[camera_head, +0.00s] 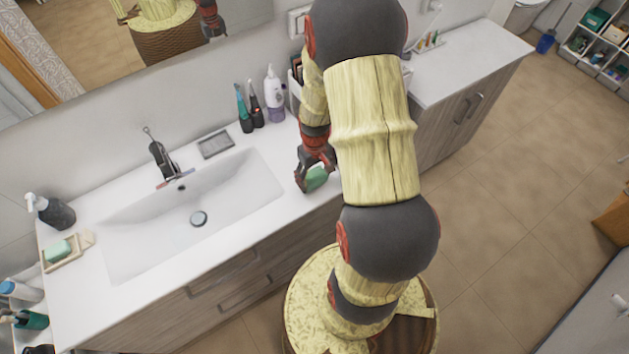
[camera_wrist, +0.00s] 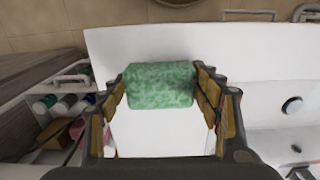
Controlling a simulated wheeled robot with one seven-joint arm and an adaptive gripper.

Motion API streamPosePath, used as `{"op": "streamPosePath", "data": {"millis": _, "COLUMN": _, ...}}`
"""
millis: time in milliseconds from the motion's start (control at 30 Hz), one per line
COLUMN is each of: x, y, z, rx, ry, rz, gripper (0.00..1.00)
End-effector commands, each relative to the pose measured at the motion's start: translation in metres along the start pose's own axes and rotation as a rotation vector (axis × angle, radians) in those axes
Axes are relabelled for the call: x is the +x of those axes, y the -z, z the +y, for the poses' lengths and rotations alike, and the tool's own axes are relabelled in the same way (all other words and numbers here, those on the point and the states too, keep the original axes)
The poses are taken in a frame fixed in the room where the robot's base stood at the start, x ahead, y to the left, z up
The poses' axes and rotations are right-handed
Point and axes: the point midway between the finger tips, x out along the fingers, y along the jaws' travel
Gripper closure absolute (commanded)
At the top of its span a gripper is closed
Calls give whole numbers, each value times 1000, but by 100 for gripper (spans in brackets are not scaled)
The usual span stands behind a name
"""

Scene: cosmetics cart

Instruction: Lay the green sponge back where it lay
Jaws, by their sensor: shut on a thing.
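The green sponge (camera_wrist: 160,84) is a speckled, rounded block between the two fingers of my gripper (camera_wrist: 161,98). My gripper is shut on it from both sides. In the head view my gripper (camera_head: 309,176) hangs over the counter right of the sink, and part of the sponge (camera_head: 318,178) shows beside the dark finger. White counter shows around the sponge in the wrist view; I cannot tell whether the sponge touches it. A grey rectangular dish (camera_head: 215,144) lies behind the sink, with nothing visible on it.
The sink (camera_head: 150,225) fills the counter's middle, with a dark faucet (camera_head: 163,160) behind. A purple-white bottle (camera_head: 274,95) and two toothbrushes (camera_head: 250,106) stand at the back. A green bar lies on a beige dish (camera_head: 77,261) at the left, near a dark dispenser (camera_head: 55,211).

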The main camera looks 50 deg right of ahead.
Motion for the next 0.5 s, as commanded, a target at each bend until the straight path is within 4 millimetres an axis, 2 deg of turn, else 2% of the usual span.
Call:
{"op": "streamPosePath", "data": {"millis": 33, "x": 10, "y": -2, "z": -1, "rx": 0, "ry": 2, "rz": -4, "gripper": 57}}
{"op": "streamPosePath", "data": {"millis": 133, "x": 20, "y": -1, "z": -1, "rx": 0, "ry": 1, "rz": -3, "gripper": 57}}
{"op": "streamPosePath", "data": {"millis": 500, "x": 24, "y": 0, "z": -1, "rx": 0, "ry": 0, "rz": -1, "gripper": 57}}
